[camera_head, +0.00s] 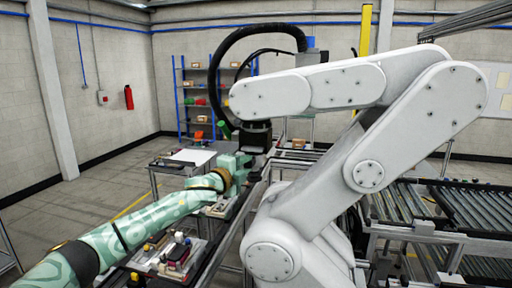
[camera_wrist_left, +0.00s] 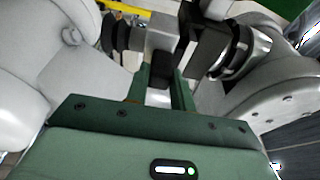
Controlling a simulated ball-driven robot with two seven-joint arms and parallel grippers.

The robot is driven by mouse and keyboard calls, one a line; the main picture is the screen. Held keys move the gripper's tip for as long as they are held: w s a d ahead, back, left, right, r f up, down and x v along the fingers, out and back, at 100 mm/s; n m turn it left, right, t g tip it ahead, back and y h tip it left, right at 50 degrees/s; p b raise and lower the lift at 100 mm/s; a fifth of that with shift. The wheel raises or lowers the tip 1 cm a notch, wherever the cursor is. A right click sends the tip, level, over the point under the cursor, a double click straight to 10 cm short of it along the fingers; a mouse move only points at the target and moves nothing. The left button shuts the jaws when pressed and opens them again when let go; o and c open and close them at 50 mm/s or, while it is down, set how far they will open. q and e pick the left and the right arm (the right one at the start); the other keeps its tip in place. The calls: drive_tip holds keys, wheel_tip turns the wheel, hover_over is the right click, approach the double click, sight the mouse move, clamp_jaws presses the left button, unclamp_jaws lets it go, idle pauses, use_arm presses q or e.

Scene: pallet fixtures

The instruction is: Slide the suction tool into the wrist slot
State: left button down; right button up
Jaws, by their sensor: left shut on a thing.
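A large white industrial arm (camera_head: 335,85) stands in the middle of the head view. Its dark wrist (camera_head: 257,136) hangs at the end of the forearm. My left gripper (camera_head: 243,162) is at that wrist, just below and left of it. In the left wrist view my left gripper (camera_wrist_left: 163,84) is shut on the suction tool (camera_wrist_left: 160,40), a grey and black block with black ribbed cups on its left. The tool is close beside the dark wrist block (camera_wrist_left: 205,48). Whether it sits in the slot cannot be told. My right gripper is not in view.
A bench (camera_head: 193,157) with a white sheet stands behind my left arm. Small parts (camera_head: 175,252) lie on a fixture at the lower middle. Roller conveyors (camera_head: 410,203) fill the right. A black hose (camera_head: 240,33) arches over the white arm. Open floor lies left.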

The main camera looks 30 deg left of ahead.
use_arm(q)
drive_tip(key=shift+w+r, duration=0.1)
idle(0.3)
drive_tip(key=shift+w+a+p, duration=0.1)
drive_tip(key=shift+w+p, duration=0.2)
drive_tip(key=shift+w, duration=0.25)
drive_tip(key=shift+w+a, duration=0.1)
drive_tip(key=shift+w, duration=0.05)
drive_tip(key=shift+w+a+p, duration=0.1)
drive_tip(key=shift+w+p, duration=0.2)
drive_tip(key=shift+w, duration=0.15)
idle(0.4)
drive_tip(key=c, duration=1.1)
unclamp_jaws()
drive_tip(key=shift+s+f, duration=0.1)
drive_tip(key=shift+f, duration=0.1)
